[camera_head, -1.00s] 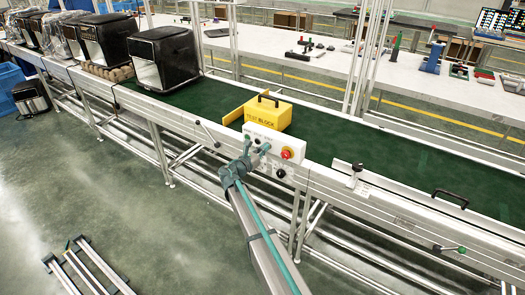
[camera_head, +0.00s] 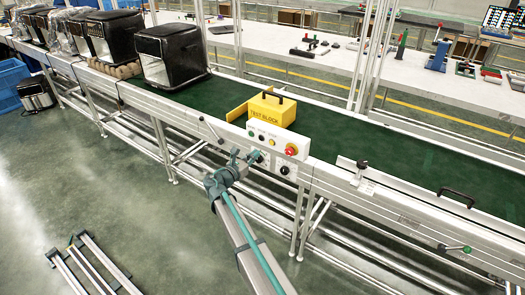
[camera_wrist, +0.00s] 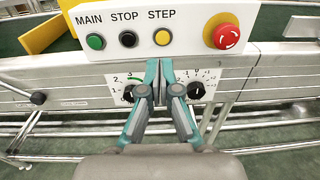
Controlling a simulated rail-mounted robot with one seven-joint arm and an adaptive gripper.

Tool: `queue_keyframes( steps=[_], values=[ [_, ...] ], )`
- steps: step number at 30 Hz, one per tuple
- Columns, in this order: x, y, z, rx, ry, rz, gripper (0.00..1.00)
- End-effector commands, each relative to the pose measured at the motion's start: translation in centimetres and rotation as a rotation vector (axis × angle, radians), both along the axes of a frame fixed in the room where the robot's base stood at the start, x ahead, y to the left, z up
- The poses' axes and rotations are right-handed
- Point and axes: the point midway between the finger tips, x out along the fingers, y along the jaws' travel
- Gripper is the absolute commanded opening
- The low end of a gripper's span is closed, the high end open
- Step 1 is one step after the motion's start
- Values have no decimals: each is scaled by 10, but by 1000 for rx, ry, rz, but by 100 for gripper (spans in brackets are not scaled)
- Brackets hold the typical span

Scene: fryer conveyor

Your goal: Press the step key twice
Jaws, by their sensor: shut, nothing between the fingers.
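The step key is a yellow button (camera_wrist: 162,37) under the word STEP on the white control panel (camera_wrist: 180,62). It is right of the black STOP button (camera_wrist: 129,39) and the green MAIN button (camera_wrist: 96,42). My gripper (camera_wrist: 159,66) is shut and empty. In the wrist view its tips show just below the step key, over the panel's lower edge; any gap in depth is hard to judge. In the head view my gripper (camera_head: 245,157) is at the lower left of the panel (camera_head: 277,141), in front of the lower dials.
A red emergency stop (camera_wrist: 227,36) is right of the step key. Two black dials (camera_wrist: 196,89) sit below, either side of my fingers. A yellow test block (camera_head: 272,110) and a black fryer (camera_head: 168,53) stand on the green belt (camera_head: 215,96).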

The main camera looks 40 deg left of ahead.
Motion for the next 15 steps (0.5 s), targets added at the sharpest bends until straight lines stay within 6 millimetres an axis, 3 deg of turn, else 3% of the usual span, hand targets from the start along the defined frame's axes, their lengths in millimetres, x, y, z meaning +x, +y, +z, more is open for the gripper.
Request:
queue_keyframes(
  steps=[6, 15],
  values=[
    [-35, -3, 0, 1, 1, 1, 0],
    [-48, -3, 1, 0, 1, 0, 0]
  ],
)
